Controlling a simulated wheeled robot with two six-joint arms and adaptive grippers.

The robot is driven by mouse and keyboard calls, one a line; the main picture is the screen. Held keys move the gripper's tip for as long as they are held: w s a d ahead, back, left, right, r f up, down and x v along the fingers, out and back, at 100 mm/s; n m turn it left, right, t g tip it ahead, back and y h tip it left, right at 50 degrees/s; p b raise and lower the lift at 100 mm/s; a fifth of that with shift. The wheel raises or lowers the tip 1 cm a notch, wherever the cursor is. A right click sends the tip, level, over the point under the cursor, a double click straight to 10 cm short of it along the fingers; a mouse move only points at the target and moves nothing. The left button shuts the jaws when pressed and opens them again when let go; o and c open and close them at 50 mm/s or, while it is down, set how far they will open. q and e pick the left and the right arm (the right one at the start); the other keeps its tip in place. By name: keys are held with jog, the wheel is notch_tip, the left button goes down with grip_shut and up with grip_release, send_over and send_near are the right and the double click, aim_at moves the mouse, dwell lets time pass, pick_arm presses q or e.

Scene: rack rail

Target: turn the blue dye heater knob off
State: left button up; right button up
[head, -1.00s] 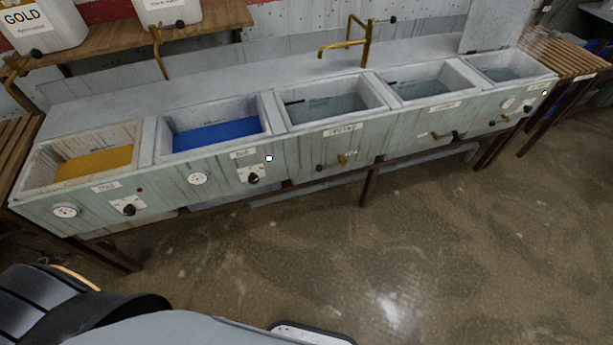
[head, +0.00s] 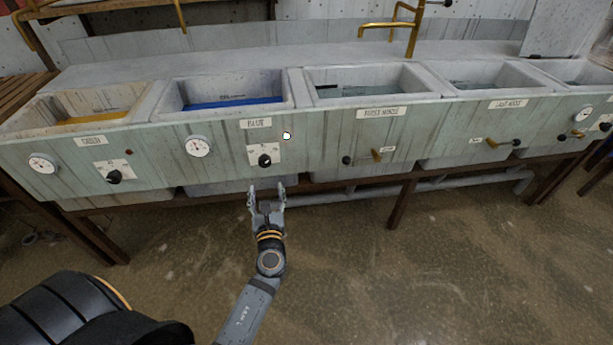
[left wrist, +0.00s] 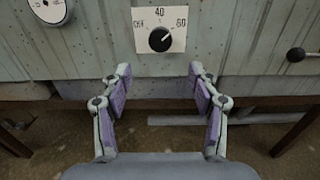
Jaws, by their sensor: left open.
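The blue dye heater knob (head: 265,161) is a black dial on a white plate, on the front panel below the blue dye basin (head: 232,104). In the left wrist view the knob (left wrist: 160,39) has a white pointer aimed up and right, between the 40 and 60 marks; OFF is at the left. A lit indicator lamp (head: 287,135) shows up and right of the knob. My left gripper (head: 267,188) is open and empty, in front of and below the knob. In the wrist view its fingers (left wrist: 160,88) stand apart below the plate. My right gripper is not in view.
A round gauge (head: 198,146) sits left of the knob. The yellow basin has a similar black knob (head: 114,176). A brass tap handle (head: 377,155) juts out at the right. Wooden legs (head: 402,203) support the trough; the floor in front is open.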

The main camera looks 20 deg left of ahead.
aim_at(265, 164)
pick_arm(q)
jog(key=x, duration=0.9)
jog(key=shift+w, duration=0.2)
jog(key=shift+w+a, duration=0.35)
jog(key=shift+w, duration=0.15)
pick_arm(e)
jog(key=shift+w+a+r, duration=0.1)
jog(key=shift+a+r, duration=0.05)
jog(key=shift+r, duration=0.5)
pick_arm(q)
jog(key=c, duration=1.2)
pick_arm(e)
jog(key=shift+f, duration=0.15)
